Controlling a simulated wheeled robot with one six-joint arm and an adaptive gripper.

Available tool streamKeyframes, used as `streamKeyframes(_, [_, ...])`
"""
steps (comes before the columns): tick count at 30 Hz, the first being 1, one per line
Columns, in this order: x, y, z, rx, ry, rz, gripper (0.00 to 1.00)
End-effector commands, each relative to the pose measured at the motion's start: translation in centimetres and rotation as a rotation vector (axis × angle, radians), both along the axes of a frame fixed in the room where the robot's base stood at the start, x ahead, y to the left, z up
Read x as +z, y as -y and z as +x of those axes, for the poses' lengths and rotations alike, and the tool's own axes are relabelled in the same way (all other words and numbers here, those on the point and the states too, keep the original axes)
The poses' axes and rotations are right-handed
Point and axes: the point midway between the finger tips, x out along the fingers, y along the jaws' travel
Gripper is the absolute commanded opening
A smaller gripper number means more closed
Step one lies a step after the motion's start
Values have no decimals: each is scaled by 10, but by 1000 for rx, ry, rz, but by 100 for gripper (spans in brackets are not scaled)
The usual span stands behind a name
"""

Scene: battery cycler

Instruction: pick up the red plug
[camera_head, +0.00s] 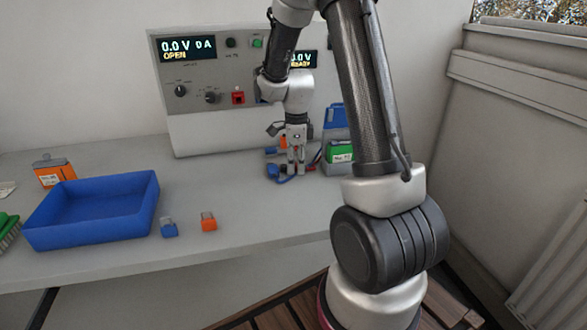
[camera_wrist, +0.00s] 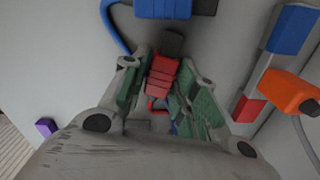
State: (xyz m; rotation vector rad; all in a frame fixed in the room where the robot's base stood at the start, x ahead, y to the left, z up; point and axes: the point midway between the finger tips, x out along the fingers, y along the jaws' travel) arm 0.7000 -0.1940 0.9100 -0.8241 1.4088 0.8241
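The red plug (camera_wrist: 163,75), with a dark end, lies between my gripper's two green-padded fingers (camera_wrist: 163,88) in the wrist view. The fingers stand on either side of it, and their inner pad faces show. The gaps beside the plug look narrow, and contact is hard to judge. In the head view my gripper (camera_head: 296,168) points down at the bench in front of the cycler. I cannot make out the red plug clearly there.
A blue connector (camera_wrist: 175,6) with a cable lies just beyond the plug. A blue-and-red block (camera_wrist: 292,28) and an orange piece (camera_wrist: 285,92) lie at right. The cycler (camera_head: 200,130) stands behind.

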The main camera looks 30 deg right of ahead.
Motion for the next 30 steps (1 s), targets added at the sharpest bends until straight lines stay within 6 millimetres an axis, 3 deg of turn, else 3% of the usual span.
streamKeyframes(1, [0,0,0,0,0,0,14])
streamKeyframes(3, [0,0,0,0,0,0,2])
streamKeyframes(14, [6,0,0,0,1,0,0])
streamKeyframes(24, [73,0,1,0,4,0,0])
streamKeyframes(30, [97,0,0,0,2,0,0])
